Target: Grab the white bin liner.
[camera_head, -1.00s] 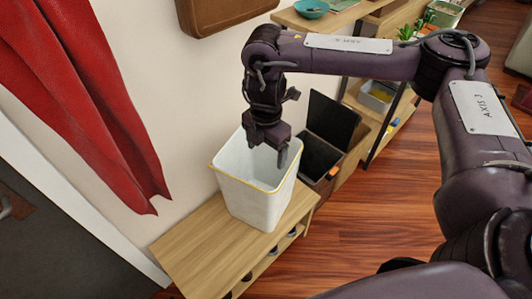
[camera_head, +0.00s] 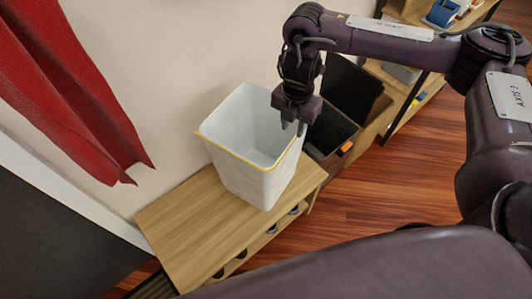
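The white bin liner (camera_head: 240,163) is a tall, open-topped, square container with a thin yellow line along its rim. It stands upright on a light wooden bench (camera_head: 186,226), near the bench's right end. My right gripper (camera_head: 292,126) points down at the liner's back right rim corner. Its two fingertips show close together with a small gap. I cannot tell whether the rim is between them or whether they touch it. The gripper hides part of that corner. My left gripper is not in view.
A dark brown box (camera_head: 330,135) with a raised black lid stands just right of the liner, close to my gripper. A red curtain (camera_head: 70,95) hangs at the left. Shelves stand at the upper right. Wooden floor (camera_head: 385,185) is clear at the right.

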